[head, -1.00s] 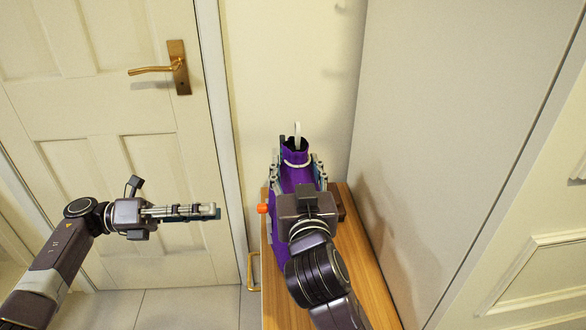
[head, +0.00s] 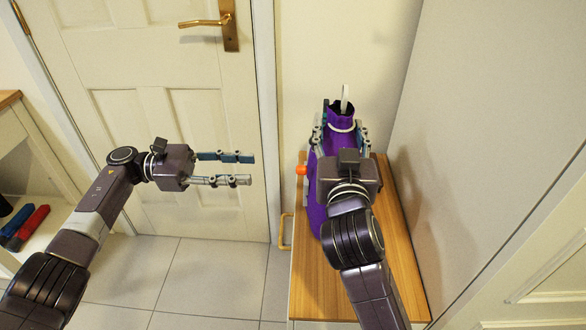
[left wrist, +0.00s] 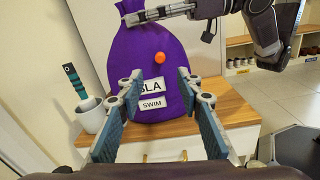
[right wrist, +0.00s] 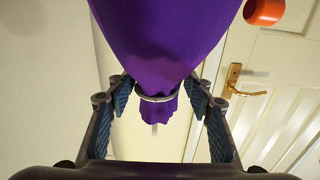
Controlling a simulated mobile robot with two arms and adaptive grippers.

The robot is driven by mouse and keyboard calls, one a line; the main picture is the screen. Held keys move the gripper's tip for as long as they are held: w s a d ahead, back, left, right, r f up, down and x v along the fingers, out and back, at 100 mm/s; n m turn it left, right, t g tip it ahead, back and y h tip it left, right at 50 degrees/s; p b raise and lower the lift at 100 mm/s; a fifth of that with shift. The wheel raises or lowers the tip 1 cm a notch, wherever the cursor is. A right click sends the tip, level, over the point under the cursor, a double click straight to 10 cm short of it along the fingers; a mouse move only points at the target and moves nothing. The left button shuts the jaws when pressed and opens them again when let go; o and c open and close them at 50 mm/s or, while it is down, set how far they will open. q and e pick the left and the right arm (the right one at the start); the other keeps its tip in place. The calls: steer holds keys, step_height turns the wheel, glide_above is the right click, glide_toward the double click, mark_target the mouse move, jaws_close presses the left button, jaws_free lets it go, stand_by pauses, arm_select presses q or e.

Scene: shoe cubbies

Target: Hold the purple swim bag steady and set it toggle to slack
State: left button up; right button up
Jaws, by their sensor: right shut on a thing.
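The purple swim bag (head: 315,208) stands upright on a wooden-topped cabinet, its neck gathered by a pale cord ring. My right gripper (head: 341,128) is shut on the bag at its neck; the right wrist view shows the neck (right wrist: 157,108) between the fingers. The orange toggle (head: 301,170) sticks out from the bag's left side. It shows above the white labels in the left wrist view (left wrist: 161,58) and at the top right of the right wrist view (right wrist: 264,12). My left gripper (head: 246,169) is open and empty, left of the toggle, pointing at it, with a gap between.
The wooden top (head: 397,240) of the cabinet is partly bare. A white mug (left wrist: 90,115) holding a teal-handled item stands beside the bag. A door (head: 160,120) with a brass handle is behind my left arm. Cubbies with red and blue items (head: 28,228) stand far left.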

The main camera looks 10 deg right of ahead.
mark_target(302, 170)
arm_select(q)
steer(key=s+d, duration=0.2)
steer(key=d, duration=0.9)
steer(key=shift+d, duration=0.15)
steer(key=shift+c, duration=0.6)
jaws_close()
